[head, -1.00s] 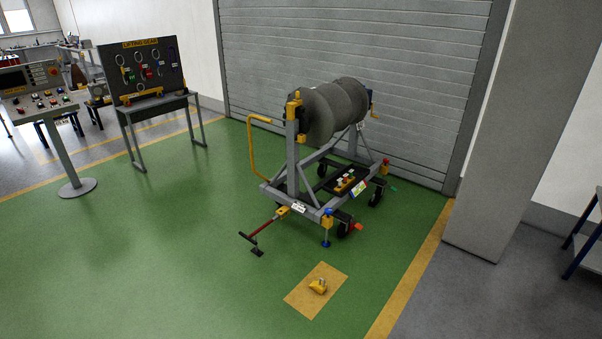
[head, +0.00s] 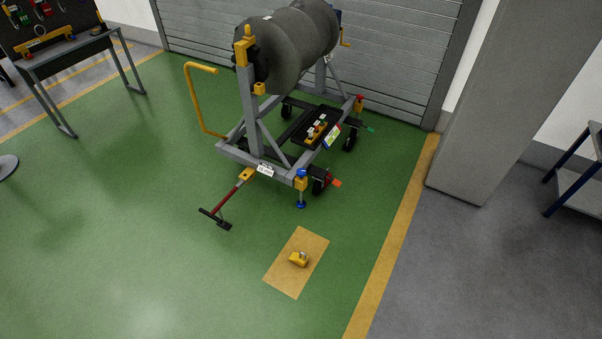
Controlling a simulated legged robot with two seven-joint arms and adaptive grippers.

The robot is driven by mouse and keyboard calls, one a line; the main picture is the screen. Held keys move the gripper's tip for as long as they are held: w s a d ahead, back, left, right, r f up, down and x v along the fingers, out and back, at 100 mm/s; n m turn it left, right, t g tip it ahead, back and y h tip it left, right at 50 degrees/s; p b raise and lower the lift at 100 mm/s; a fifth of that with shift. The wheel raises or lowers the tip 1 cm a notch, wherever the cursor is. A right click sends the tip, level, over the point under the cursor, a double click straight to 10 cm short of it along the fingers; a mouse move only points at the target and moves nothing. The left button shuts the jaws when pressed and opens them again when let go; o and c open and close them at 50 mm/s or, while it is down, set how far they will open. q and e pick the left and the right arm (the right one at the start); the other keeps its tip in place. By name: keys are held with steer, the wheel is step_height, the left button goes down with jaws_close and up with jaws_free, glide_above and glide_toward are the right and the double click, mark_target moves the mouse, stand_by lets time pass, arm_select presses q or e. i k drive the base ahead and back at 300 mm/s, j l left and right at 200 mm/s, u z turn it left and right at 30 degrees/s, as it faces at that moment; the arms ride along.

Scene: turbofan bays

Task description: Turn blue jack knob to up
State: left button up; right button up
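The blue jack knob (head: 301,173) sits on top of a yellow jack body (head: 301,184) at the near corner of the grey wheeled stand. The jack's blue foot (head: 301,204) points down at the green floor below it. The knob is too small to tell its setting. A red knob (head: 360,98) tops another jack at the stand's far right corner. The stand (head: 252,110) carries a large grey drum-like engine part (head: 290,45). Neither of my grippers shows in the head view.
A red tow bar (head: 227,201) with a black handle extends from the stand's front left. A yellow object (head: 299,259) lies on a tan floor mat (head: 284,279). A pillar (head: 480,110) stands at right, and a tool table (head: 70,50) at left.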

mark_target(301, 172)
steer(key=i+l+z, duration=0.35)
steer(key=i, duration=0.15)
steer(key=i+z, duration=0.35)
steer(key=i, duration=0.2)
